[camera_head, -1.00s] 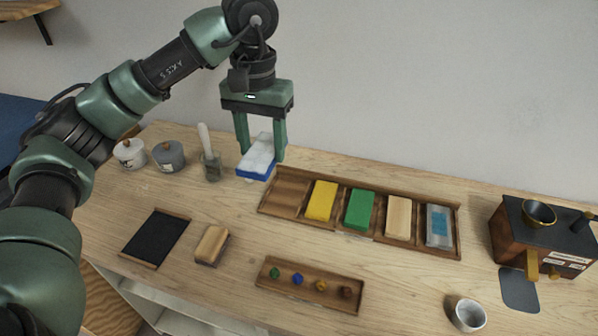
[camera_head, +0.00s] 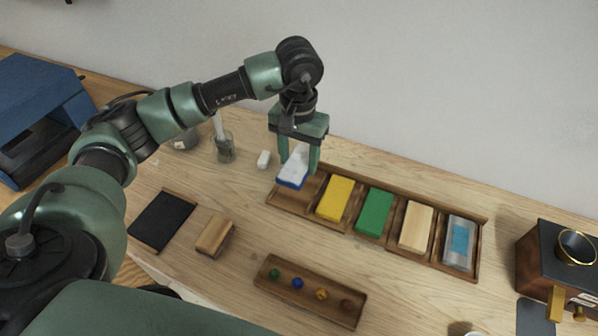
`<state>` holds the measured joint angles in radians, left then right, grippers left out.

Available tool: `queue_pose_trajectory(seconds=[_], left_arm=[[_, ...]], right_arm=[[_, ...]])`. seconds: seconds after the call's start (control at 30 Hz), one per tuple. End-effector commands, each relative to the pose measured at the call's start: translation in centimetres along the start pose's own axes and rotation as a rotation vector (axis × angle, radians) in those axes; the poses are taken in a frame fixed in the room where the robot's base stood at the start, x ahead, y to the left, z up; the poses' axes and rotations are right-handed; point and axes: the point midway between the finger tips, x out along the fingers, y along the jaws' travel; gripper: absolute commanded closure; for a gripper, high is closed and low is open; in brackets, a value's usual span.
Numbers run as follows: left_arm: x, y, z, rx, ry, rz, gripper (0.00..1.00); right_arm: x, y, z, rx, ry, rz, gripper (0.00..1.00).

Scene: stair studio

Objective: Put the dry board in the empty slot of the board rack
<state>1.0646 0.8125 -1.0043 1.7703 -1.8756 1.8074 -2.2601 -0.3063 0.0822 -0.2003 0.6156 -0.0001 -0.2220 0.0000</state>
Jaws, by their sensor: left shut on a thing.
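My left gripper (camera_head: 298,167) is shut on a white board with a blue lower edge (camera_head: 293,169), which I take to be the dry board. It holds the board tilted at the left end of the wooden board rack (camera_head: 357,208). The empty slot (camera_head: 297,198) is the leftmost one, and the board partly covers its far side. I cannot tell whether the board touches the rack. The other slots hold a yellow block (camera_head: 335,198), a green block (camera_head: 375,211), a pale wooden block (camera_head: 416,226) and a clear-and-blue piece (camera_head: 460,241). My right gripper is not in view.
A small white block (camera_head: 264,159) and a glass jar (camera_head: 224,148) stand left of the rack. In front are a black tray (camera_head: 163,220), a wooden block (camera_head: 214,235) and a tray of coloured knobs (camera_head: 310,290). A dark-topped machine (camera_head: 560,262) stands at right.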

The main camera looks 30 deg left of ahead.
Motion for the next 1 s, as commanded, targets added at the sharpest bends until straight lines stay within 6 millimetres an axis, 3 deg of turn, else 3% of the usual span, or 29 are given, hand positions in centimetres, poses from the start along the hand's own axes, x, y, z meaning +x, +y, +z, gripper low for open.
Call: queue_pose_trajectory(seconds=[0.17, 0.53, 0.9, 0.93, 1.0], left_arm=[[1.9, 0.0, 0.0, 0.001, 0.0, 0.0, 0.96], [6.1, 0.0, 0.1, 0.0, -0.002, 0.0, 0.96], [6.8, 0.0, 0.0, 0.001, 0.002, 0.0, 0.96], [6.7, 0.0, 0.0, 0.001, 0.002, 0.0, 0.45], [6.6, 0.0, 0.0, 0.001, 0.001, 0.0, 0.26]], right_arm=[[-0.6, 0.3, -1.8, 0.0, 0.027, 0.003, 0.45], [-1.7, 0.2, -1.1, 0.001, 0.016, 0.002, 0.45], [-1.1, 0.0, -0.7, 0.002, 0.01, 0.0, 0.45], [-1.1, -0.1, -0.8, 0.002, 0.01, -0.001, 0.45], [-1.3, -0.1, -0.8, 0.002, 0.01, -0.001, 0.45]])
